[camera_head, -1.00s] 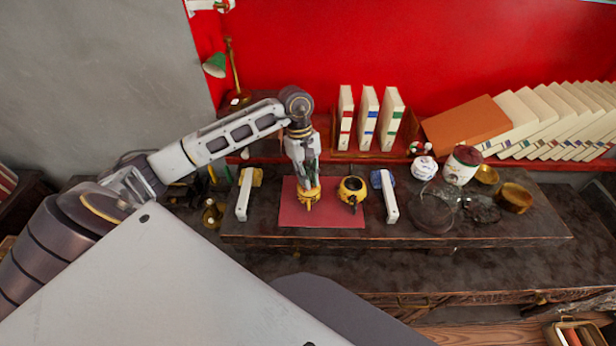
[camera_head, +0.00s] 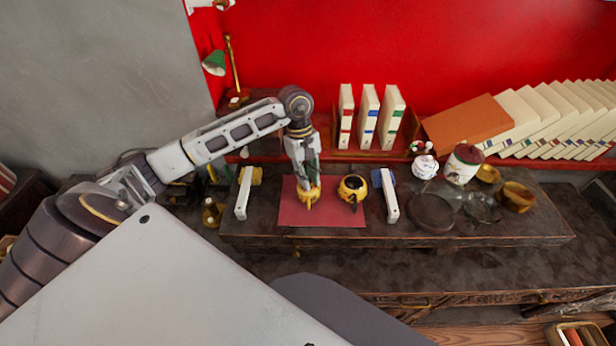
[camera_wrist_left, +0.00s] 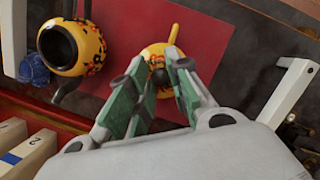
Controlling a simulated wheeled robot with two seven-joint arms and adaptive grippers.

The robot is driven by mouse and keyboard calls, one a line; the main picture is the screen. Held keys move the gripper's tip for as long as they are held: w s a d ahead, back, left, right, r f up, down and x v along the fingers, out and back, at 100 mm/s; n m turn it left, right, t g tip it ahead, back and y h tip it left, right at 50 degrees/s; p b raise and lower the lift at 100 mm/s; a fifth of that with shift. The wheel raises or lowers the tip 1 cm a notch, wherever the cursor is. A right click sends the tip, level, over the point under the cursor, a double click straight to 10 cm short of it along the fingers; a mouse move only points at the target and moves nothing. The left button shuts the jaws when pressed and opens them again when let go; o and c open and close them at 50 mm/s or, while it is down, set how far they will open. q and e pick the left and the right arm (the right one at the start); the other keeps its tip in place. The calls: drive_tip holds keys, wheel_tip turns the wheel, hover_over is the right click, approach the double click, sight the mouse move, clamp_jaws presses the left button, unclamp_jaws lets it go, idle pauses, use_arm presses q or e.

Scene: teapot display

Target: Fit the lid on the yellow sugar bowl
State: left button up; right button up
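A round yellow pot with dark markings and a wide dark opening (camera_head: 352,187), apparently the sugar bowl, stands on the right of the red mat (camera_head: 335,215). In the left wrist view the pot (camera_wrist_left: 88,42) is at upper left, open and uncovered. A smaller yellow patterned piece (camera_wrist_left: 153,51), perhaps the lid, is under my left gripper (camera_wrist_left: 164,68), left of the pot in the head view. Its fingertips straddle the piece's dark middle, with a narrow gap between them. Whether they grip it is unclear. My right gripper is out of view.
Jars and bowls (camera_head: 515,197) crowd the table's right side. Books (camera_head: 368,118) stand behind. The mat's front is clear.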

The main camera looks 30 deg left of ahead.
use_arm(q)
drive_tip(key=o, duration=0.3)
drive_tip(key=shift+v, duration=6.05)
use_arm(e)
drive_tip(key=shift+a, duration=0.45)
